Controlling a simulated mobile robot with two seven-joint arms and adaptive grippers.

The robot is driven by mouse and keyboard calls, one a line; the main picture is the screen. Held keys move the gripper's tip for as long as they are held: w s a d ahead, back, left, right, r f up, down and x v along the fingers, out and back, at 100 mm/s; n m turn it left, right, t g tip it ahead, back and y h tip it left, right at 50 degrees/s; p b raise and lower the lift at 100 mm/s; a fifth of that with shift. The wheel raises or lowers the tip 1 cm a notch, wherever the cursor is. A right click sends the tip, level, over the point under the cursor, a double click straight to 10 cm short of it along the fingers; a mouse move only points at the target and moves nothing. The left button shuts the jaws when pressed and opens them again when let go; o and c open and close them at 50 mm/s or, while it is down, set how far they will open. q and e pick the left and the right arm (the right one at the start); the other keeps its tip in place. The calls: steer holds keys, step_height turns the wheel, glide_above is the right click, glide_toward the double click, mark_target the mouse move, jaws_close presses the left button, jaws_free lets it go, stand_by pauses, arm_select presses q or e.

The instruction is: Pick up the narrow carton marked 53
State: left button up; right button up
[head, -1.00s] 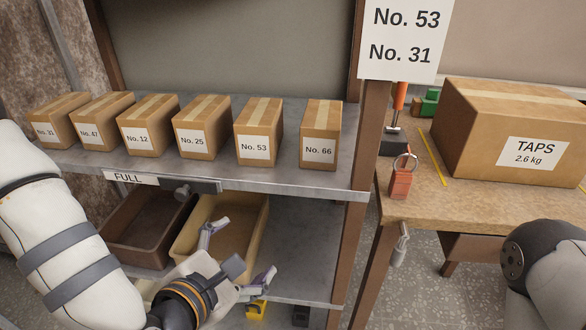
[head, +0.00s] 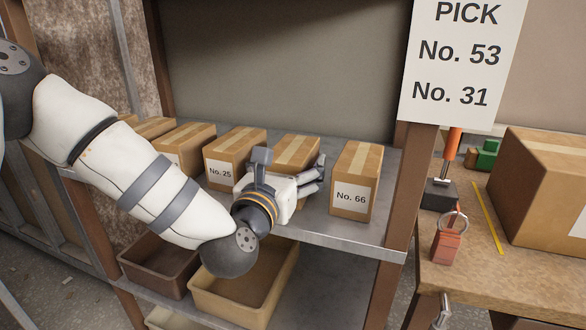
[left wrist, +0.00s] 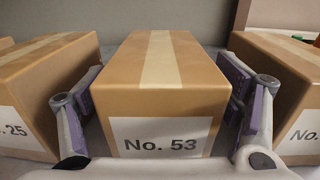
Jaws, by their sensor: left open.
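The narrow carton marked 53 (left wrist: 168,100) stands upright in the middle of the left wrist view, its label facing me. In the head view the carton's taped top (head: 298,148) shows, and my gripper hides most of its front. My left gripper (head: 290,170) is at the shelf front by this carton. In the left wrist view the open left gripper (left wrist: 160,88) has one finger on each side of the carton, with small gaps visible. My right gripper is not in view.
Carton No. 25 (head: 224,173) stands to the left and carton No. 66 (head: 352,194) to the right, on the same shelf (head: 325,230). Open bins (head: 210,305) sit below. A wooden post and a pick sign (head: 458,70) stand at the right.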

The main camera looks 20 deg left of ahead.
arm_select(q)
steer(key=shift+w, duration=0.25)
steer(key=c, duration=1.6)
steer(key=shift+o, duration=0.2)
steer(key=shift+r, duration=0.15)
steer(key=shift+c, duration=0.2)
